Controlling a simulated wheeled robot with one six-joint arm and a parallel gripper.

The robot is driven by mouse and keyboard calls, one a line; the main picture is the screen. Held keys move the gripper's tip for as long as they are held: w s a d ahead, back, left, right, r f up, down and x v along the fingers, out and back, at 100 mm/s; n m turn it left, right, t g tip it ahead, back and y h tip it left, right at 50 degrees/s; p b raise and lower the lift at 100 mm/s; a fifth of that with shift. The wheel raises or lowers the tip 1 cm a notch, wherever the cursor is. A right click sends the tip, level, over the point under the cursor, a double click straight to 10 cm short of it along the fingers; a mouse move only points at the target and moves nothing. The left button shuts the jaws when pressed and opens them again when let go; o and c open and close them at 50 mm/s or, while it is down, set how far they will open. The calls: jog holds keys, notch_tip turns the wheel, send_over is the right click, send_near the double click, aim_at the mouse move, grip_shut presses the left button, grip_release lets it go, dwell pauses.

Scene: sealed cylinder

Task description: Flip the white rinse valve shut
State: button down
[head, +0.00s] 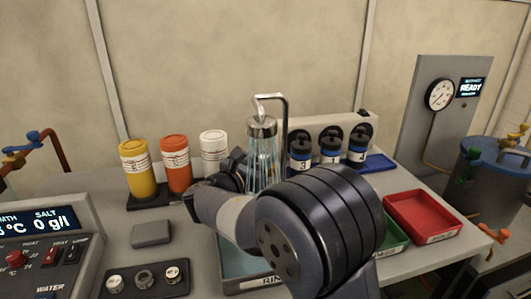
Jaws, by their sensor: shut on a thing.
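The rinse shower head (262,127) hangs from a bent metal pipe in the middle of the head view. Water streams run down from it. I cannot make out the white rinse valve; my arm covers much of the area around the shower. My gripper (235,168) is just left of the water streams, dark and partly hidden by my own wrist. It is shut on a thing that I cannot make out. The rinse tray (236,286), partly labelled "RIN", lies below, mostly behind my arm.
Yellow (138,170), orange (175,165) and white (213,146) containers stand left of my gripper. Blue-banded numbered bottles (330,145) stand behind right. A red tray (423,216) and a green tray (394,236) lie right. A control panel (45,245) is front left.

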jog(key=shift+w+a+r+m+g+h+p, duration=0.15)
jog(key=shift+a+r+m+g+h+p, duration=0.1)
jog(key=shift+m+g+h+p, duration=0.3)
jog(key=shift+f+h, duration=0.2)
jog(key=shift+h, duration=0.05)
jog(key=c, duration=1.2)
grip_release()
jog(key=p+v, duration=0.1)
jog(key=v, duration=1)
jog(key=shift+w, duration=0.1)
